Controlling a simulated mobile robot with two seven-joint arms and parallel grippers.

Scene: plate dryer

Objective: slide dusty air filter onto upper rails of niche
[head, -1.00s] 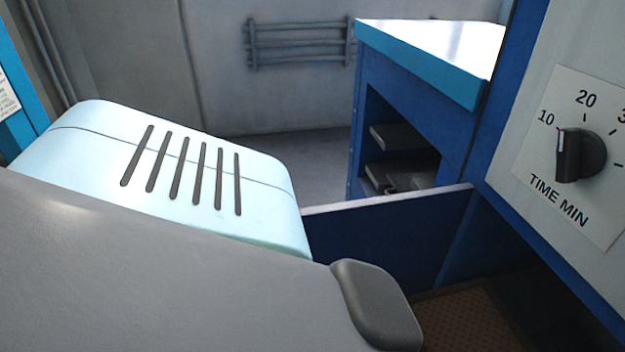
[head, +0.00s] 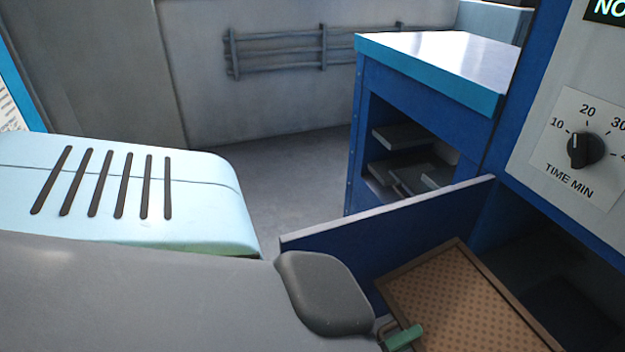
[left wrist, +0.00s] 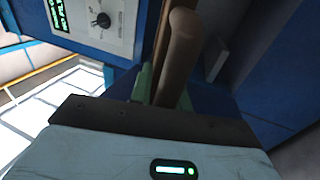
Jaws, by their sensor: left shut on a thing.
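The niche's rails are not discernible. My right gripper is out of view.
A blue panel (head: 385,235) stands upright just left of the filter. The control panel with its time dial (head: 584,150) is above the niche. A blue cabinet (head: 420,105) with open shelves stands behind. Open floor (head: 285,180) lies left of it.

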